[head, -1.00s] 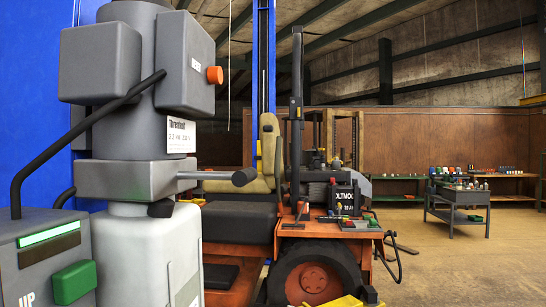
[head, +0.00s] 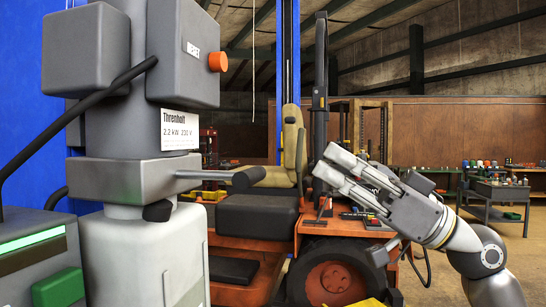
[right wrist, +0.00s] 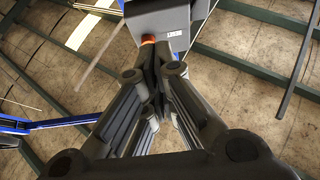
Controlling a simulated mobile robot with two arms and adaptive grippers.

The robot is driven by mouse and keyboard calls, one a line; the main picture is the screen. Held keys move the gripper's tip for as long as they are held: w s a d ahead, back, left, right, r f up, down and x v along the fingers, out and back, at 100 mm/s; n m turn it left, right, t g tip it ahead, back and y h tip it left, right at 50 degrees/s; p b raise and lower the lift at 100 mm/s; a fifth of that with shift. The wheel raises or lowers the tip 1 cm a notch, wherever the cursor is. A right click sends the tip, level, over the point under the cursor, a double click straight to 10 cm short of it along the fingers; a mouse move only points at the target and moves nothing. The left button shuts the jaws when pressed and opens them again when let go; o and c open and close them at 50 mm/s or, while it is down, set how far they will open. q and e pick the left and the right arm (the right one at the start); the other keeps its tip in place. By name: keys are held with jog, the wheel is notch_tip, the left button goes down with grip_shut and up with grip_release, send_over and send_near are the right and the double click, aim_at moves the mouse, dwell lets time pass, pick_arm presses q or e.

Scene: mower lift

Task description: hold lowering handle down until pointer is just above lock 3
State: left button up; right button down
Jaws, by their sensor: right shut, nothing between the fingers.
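The lowering handle (head: 210,175) is a grey rod with a dark knob. It sticks out to the right, roughly level, from the grey power unit (head: 125,178). My right gripper (head: 327,163) is shut and empty, to the right of the knob and apart from it in the head view. Its fingers point up and left. They also show in the right wrist view (right wrist: 158,62), below the grey box. I cannot make out the pointer or lock 3 in these frames. My left gripper is not in view.
An orange button (head: 218,62) is on the RESET box (head: 183,55) above the handle. A green button (head: 58,289) is on the control box at lower left. The orange mower (head: 330,270) stands behind my right gripper. A workbench (head: 490,192) is at the back right.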

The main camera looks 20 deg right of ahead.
jog(key=r+p+x, duration=0.1)
jog(key=p+x, duration=0.7)
jog(key=x, duration=0.2)
jog(key=f, duration=0.4)
jog(key=shift+w+a+f, duration=0.2)
jog(key=shift+a+f, duration=0.05)
jog(key=shift+f, duration=0.15)
jog(key=shift+f+b, duration=0.1)
jog(key=shift+b, duration=0.2)
